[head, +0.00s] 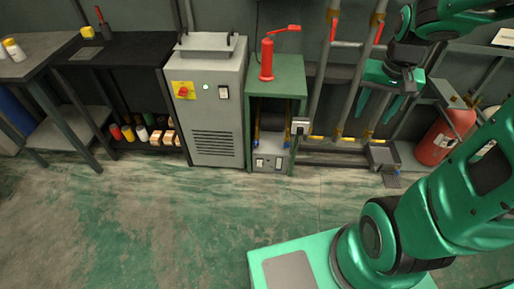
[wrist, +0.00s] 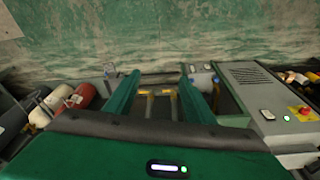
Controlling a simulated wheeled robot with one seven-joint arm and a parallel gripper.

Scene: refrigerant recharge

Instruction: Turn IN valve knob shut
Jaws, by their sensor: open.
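My gripper (head: 379,110) is open and empty, held in the air in front of the pipes at the right in the head view. In the wrist view its two green fingers (wrist: 160,75) stand wide apart with nothing between them. I cannot pick out a knob marked IN in either view. A red knob on a yellow plate (head: 183,91) is on the grey cabinet (head: 217,115), well left of my gripper. It also shows at the right edge of the wrist view (wrist: 302,112). Red handles (head: 334,28) sit on the upright pipes behind my gripper.
A green stand (head: 284,80) carries a red hand pump (head: 267,58), with a grey switch box (head: 268,162) below. A red cylinder (head: 444,135) stands at the right. A dark bench (head: 125,50) is at the left. The green floor (head: 150,220) in front is clear.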

